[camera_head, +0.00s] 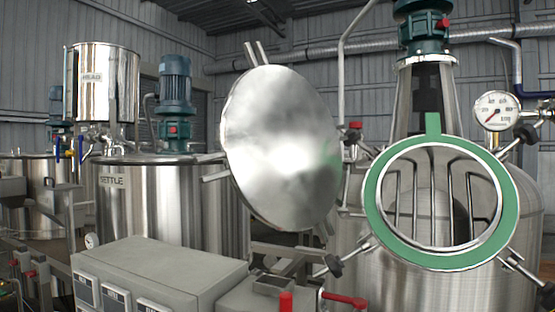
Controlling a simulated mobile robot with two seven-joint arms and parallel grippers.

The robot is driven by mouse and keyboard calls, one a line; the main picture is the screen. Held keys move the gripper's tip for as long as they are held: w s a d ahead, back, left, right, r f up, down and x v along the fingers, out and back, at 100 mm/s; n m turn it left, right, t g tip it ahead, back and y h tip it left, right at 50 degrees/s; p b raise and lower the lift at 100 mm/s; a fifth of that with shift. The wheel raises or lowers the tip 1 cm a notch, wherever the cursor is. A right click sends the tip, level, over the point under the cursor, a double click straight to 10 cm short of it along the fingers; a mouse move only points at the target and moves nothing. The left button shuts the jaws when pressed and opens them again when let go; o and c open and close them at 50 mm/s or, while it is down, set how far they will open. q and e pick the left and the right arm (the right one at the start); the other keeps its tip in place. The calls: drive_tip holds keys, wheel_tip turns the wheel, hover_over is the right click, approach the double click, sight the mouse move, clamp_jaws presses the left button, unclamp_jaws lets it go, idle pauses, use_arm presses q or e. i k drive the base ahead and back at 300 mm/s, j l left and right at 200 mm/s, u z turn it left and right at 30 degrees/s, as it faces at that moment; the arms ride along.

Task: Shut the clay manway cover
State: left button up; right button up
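A large round polished metal cover (282,148) stands open in the middle of the view, swung out to the left of a round manway opening. The opening has a green ring (371,195) around it, and vertical bars show inside. It sits on the front of a steel tank (395,282) at the right. Several clamp bolts with dark knobs (375,136) stand around the ring. No label reading clay is readable on the cover or tank. Neither of my grippers is in view.
A grey control box (165,265) stands low in front, left of centre. A red-handled valve (345,299) is below the cover. A tank marked SETTLE (130,210) stands behind at the left. A pressure gauge (497,110) is above right of the ring.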

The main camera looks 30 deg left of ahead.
sight(279, 140)
drive_tip(key=j+z, duration=0.15)
drive_tip(key=j, duration=0.3)
drive_tip(key=k+j+z, duration=0.15)
drive_tip(key=j, duration=0.3)
drive_tip(key=j+z, duration=0.15)
drive_tip(key=j, duration=0.25)
drive_tip(key=k+j+z, duration=0.15)
drive_tip(key=j, duration=0.3)
drive_tip(key=k+j+z, duration=0.15)
drive_tip(key=j, duration=0.25)
drive_tip(key=j+z, duration=0.15)
drive_tip(key=j, duration=0.25)
drive_tip(key=k, duration=0.05)
